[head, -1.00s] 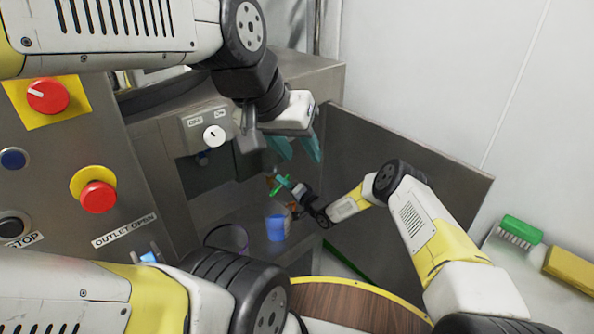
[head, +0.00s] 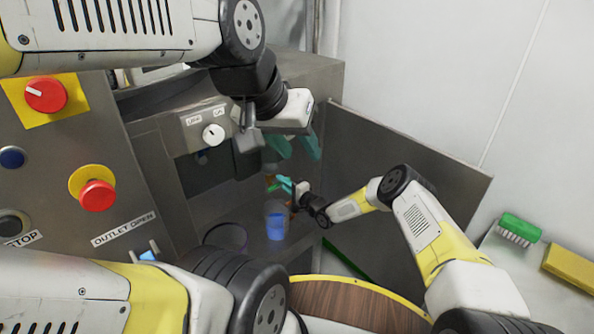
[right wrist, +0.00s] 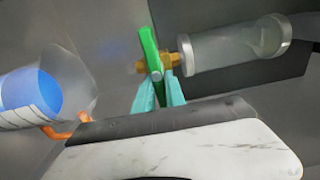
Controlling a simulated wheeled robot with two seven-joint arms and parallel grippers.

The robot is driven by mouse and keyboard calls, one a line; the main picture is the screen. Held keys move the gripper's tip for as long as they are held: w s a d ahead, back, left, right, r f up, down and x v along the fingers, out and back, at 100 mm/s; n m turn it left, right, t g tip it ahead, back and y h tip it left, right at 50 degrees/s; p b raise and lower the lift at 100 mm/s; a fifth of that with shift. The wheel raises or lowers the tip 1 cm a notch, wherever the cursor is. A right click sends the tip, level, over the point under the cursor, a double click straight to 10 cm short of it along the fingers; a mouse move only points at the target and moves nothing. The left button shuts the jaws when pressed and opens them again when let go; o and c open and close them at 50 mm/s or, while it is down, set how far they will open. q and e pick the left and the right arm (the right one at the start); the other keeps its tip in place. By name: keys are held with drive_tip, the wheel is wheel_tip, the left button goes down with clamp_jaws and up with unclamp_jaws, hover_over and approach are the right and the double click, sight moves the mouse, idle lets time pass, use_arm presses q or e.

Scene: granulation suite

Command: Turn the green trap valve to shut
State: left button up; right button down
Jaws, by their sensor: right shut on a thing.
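The green trap valve handle (right wrist: 150,50) stands on a brass fitting (right wrist: 172,62) next to a clear cylinder (right wrist: 235,45) in the right wrist view. In the head view the handle (head: 273,187) is small and partly hidden by my gripper. My right gripper (head: 286,186) is shut on the green handle; its teal fingers (right wrist: 158,92) lie on either side of the handle's lower part. My left gripper (head: 297,147) hangs above it, its teal fingers apart and empty.
A clear vessel with blue contents (head: 276,222) stands just below the valve. A grey panel (head: 400,165) rises to the right. A control panel with red knobs (head: 97,194) is at left. A green brush (head: 519,230) lies at far right.

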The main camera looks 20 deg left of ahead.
drive_tip(key=shift+f, duration=0.15)
drive_tip(key=c, duration=1.4)
unclamp_jaws()
